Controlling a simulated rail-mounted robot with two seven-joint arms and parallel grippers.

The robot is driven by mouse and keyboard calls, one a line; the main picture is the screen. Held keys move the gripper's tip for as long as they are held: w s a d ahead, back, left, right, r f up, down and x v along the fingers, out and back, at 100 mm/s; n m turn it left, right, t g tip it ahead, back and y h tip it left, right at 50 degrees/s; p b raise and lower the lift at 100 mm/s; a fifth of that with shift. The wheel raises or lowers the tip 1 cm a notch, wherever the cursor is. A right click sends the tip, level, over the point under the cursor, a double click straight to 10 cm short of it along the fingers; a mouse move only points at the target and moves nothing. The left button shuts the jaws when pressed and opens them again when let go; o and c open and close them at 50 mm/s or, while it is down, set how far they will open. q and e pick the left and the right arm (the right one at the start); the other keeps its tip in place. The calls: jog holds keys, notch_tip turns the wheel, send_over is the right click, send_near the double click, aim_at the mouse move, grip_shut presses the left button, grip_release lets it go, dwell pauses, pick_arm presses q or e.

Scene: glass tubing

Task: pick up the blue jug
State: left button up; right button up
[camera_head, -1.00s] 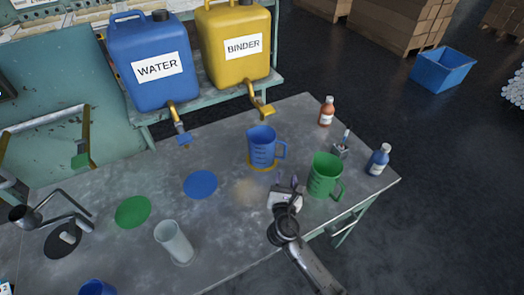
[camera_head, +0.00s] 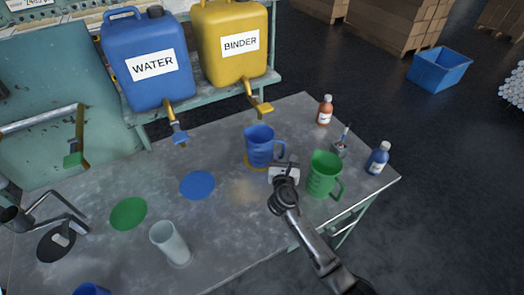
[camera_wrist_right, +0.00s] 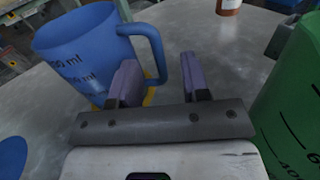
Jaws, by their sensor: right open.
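The blue jug (camera_head: 259,147) stands upright on a yellow disc (camera_head: 254,167) on the table, its handle on the right side. In the right wrist view the blue jug (camera_wrist_right: 92,48) is at the upper left, its handle (camera_wrist_right: 152,50) close to the left finger. My left gripper is not in view.
The green jug (camera_head: 323,175) stands close to the right of my right gripper. A blue bottle (camera_head: 378,158), a brown bottle (camera_head: 325,111) and a small holder (camera_head: 339,148) are near the right edge. A clear cylinder (camera_head: 170,243) stands at the front left. A blue disc (camera_head: 197,185) lies bare.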

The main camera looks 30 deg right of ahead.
aim_at(284, 148)
jog(key=b+x, duration=0.1)
jog(key=x, duration=0.3)
jog(key=shift+w+d+r, duration=0.1)
jog(key=shift+w+d, duration=0.05)
jog(key=shift+w, duration=0.25)
grip_shut()
